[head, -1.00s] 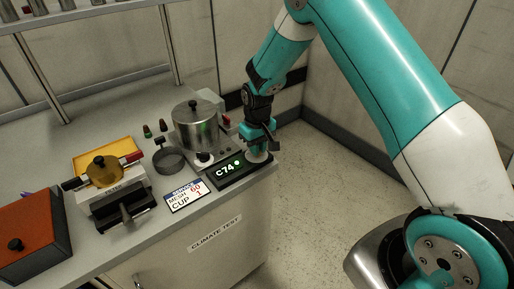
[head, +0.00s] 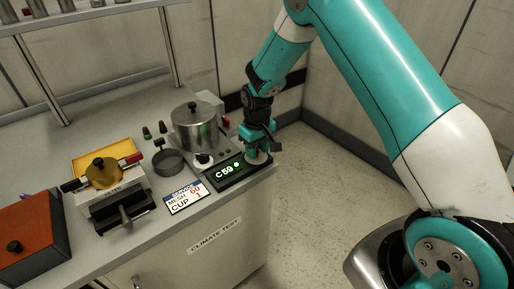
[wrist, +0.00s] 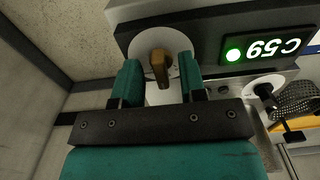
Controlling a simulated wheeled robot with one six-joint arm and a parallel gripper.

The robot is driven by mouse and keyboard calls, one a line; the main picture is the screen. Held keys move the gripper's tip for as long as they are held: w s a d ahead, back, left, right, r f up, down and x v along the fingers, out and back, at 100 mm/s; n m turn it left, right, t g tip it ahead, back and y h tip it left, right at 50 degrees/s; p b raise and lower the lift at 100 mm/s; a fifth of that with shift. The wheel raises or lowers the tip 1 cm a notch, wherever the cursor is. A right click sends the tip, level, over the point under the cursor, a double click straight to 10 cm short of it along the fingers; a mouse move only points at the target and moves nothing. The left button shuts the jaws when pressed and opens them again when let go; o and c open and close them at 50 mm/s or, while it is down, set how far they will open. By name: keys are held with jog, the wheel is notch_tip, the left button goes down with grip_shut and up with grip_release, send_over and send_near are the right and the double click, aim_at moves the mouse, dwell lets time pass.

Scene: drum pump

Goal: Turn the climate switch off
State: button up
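The climate switch (wrist: 159,68) is a brass-coloured lever on a pale round plate, on the front of a dark panel. Its display (head: 227,172) reads C59 with a lit green lamp; it shows upside down in the wrist view (wrist: 262,50). My gripper (wrist: 158,72) is open, with one teal finger on each side of the lever and gaps visible between. In the head view my gripper (head: 258,150) is at the right end of the panel and hides the lever; only part of the round plate shows.
A metal pot (head: 195,127) stands behind the panel. A service card (head: 186,197) lies left of it, near a dark round sieve (head: 169,161). A device with a brass knob (head: 103,170) and an orange box (head: 30,235) are further left. The floor (head: 330,200) at right is clear.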

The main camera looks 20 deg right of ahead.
jog(key=shift+r, duration=0.1)
notch_tip(320, 180, up, 17)
jog(key=b, duration=0.2)
jog(key=shift+s+r, duration=0.1)
jog(key=shift+r, duration=0.05)
dwell(0.4)
jog(key=s+a+r+n+y, duration=0.1)
jog(key=s+a+r, duration=0.1)
jog(key=s, duration=0.8)
jog(key=s+a+r+n+y, duration=0.1)
jog(key=s+a, duration=0.4)
jog(key=s, duration=0.5)
jog(key=s+a+r+n+y, duration=0.2)
jog(key=s+a, duration=0.1)
jog(key=s, duration=0.7)
jog(key=shift+a+r, duration=0.3)
jog(key=shift+r, duration=0.1)
